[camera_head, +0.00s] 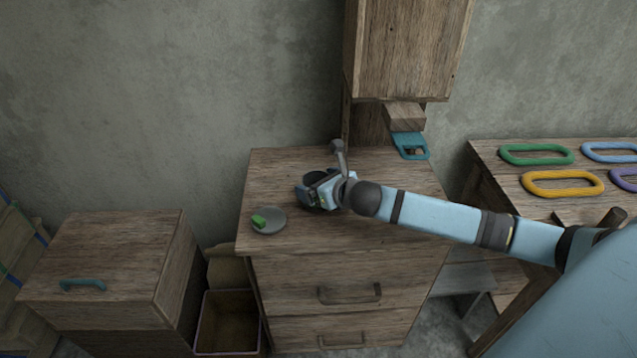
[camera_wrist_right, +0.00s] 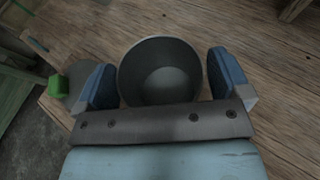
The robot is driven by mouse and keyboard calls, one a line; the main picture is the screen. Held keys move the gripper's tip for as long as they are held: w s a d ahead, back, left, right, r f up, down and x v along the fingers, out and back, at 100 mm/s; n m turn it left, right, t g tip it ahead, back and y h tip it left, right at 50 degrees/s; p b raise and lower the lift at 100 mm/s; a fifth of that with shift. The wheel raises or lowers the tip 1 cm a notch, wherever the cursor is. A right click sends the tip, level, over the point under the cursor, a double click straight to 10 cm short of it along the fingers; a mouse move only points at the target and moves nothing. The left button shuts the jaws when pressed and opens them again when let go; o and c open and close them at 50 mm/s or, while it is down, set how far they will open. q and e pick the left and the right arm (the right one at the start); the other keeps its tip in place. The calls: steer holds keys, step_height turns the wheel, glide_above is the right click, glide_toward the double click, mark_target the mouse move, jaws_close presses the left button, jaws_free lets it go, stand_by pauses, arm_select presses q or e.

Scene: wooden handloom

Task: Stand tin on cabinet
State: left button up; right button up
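A dark grey, open-topped round tin (camera_wrist_right: 160,72) shows in the right wrist view, upright over the cabinet (camera_head: 270,178), with its hollow inside visible. In the head view the tin (camera_head: 317,178) is mostly hidden behind my right gripper (camera_head: 312,192). The right gripper's two blue fingers, also seen in the right wrist view (camera_wrist_right: 162,78), stand on either side of the tin, close to its wall. I cannot tell whether they press on it, or whether the tin rests on the top. My left gripper is not in view.
A grey disc (camera_head: 269,220) with a green block-like handle lies at the cabinet's front left. A teal piece (camera_head: 410,145) is at the back right under a wooden post. A table with coloured rings (camera_head: 537,154) stands right; a lower chest (camera_head: 110,250) stands left.

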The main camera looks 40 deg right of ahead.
steer(key=shift+r, duration=0.1)
steer(key=shift+s+r, duration=0.1)
arm_select(q)
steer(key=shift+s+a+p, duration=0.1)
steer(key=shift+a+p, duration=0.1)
steer(key=shift+p, duration=0.65)
arm_select(e)
steer(key=v, duration=1.1)
steer(key=shift+s, duration=0.4)
steer(key=shift+r, duration=0.15)
